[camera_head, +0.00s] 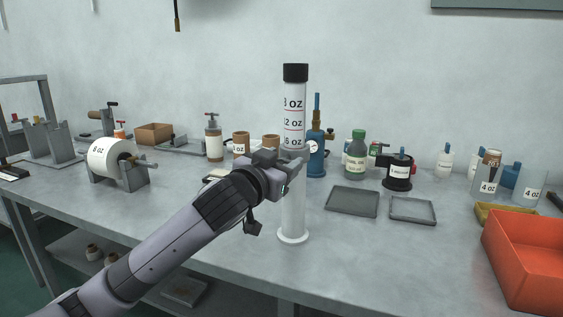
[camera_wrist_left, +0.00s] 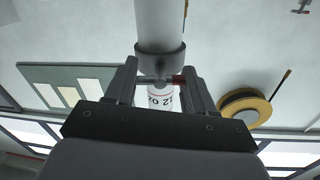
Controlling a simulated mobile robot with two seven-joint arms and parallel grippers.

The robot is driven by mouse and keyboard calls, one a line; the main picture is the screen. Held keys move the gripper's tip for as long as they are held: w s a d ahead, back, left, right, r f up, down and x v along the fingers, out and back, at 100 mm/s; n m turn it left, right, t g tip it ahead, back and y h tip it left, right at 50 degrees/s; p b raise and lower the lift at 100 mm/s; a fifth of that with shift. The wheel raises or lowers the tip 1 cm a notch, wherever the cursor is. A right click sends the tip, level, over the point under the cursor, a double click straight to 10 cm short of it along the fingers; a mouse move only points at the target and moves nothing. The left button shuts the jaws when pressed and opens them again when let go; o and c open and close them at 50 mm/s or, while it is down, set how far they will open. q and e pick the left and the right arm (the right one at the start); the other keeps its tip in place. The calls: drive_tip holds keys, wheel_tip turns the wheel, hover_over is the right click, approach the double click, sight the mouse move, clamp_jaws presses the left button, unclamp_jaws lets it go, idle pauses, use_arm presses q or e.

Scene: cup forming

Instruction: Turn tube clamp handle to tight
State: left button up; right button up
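A tall tube (camera_head: 293,205) stands upright on the bench in the head view, with a black cap and ounce marks on its upper part. In the left wrist view, a grey clamp collar (camera_wrist_left: 160,59) surrounds the tube, and a small clamp handle with a red end (camera_wrist_left: 178,79) sits at it. My left gripper (camera_head: 289,163) is at the tube at collar height. In the left wrist view its fingers (camera_wrist_left: 160,84) are spread on either side of the handle area; the red end is close to the right finger, and contact is unclear. My right gripper is out of view.
A paper roll (camera_head: 107,158) on a stand is at the left. Bottles, including a green one (camera_head: 356,155), stand behind the tube. Two grey trays (camera_head: 352,202) lie to its right, and an orange bin (camera_head: 530,262) is at the front right. The bench before the trays is clear.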

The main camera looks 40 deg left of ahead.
use_arm(q)
drive_tip(key=shift+c, duration=0.2)
drive_tip(key=m+p, duration=0.2)
drive_tip(key=shift+r+m+p, duration=0.15)
drive_tip(key=shift+m+p, duration=0.15)
drive_tip(key=shift+p, duration=0.05)
drive_tip(key=m+p, duration=0.2)
drive_tip(key=shift+m, duration=0.4)
drive_tip(key=shift+m+p, duration=1.15)
drive_tip(key=shift+m, duration=0.15)
drive_tip(key=m+p, duration=0.4)
drive_tip(key=m, duration=0.1)
drive_tip(key=m+p, duration=0.1)
drive_tip(key=m, duration=0.1)
drive_tip(key=shift+m, duration=0.4)
drive_tip(key=shift+f+m+p, duration=0.2)
drive_tip(key=shift+m+p, duration=0.35)
drive_tip(key=shift+m, duration=0.55)
